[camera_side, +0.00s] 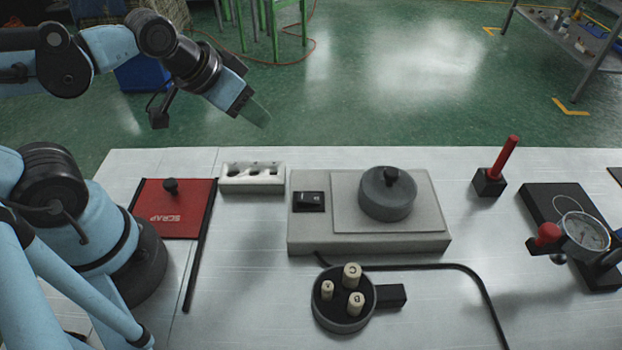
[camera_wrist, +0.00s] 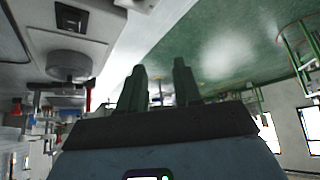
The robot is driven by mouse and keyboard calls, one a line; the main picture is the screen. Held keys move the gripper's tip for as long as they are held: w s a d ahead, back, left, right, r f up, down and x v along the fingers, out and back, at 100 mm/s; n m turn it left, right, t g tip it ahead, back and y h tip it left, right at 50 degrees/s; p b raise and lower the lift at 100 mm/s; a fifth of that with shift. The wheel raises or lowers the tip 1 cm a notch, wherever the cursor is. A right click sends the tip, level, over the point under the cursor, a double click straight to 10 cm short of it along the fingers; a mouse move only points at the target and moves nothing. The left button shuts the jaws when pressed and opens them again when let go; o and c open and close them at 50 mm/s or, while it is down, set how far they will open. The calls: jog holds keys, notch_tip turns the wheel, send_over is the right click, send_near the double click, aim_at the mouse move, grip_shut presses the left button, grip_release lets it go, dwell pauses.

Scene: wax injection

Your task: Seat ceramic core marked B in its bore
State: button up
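Three cream ceramic cores of different widths stand in a dark round holder (camera_side: 325,318) at the front middle of the side view. One is the back core (camera_side: 352,272), one the small left core (camera_side: 327,291), one the front right core (camera_side: 356,303). Their top marks are too small to read, so I cannot tell which is B. A white block with several dark holes (camera_side: 236,186) sits at the back left. My gripper (camera_side: 262,115) is raised high behind the table, far from the cores. In the wrist view its two fingers (camera_wrist: 158,70) are apart with nothing between them.
A grey heater-like box (camera_side: 370,243) with a round grey lidded pot (camera_side: 388,197) stands mid-table. A red scrap plate (camera_side: 170,215) is at left. A black cable runs past the round holder.

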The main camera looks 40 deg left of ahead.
jog(key=s+d+r+m+g+h, duration=0.15)
jog(key=d+m, duration=0.35)
jog(key=d, duration=0.8)
jog(key=m+g+h, duration=0.2)
jog(key=m+g, duration=0.1)
jog(key=m, duration=0.3)
send_near(356, 299)
jog(key=shift+w+x, duration=0.15)
jog(key=shift+x, duration=0.8)
jog(key=shift+w+x, duration=0.1)
jog(key=shift+x, duration=0.85)
jog(key=shift+s+x, duration=0.15)
jog(key=shift+x, duration=0.6)
jog(key=shift+s+x, duration=0.15)
jog(key=shift+x, duration=1.75)
grip_shut()
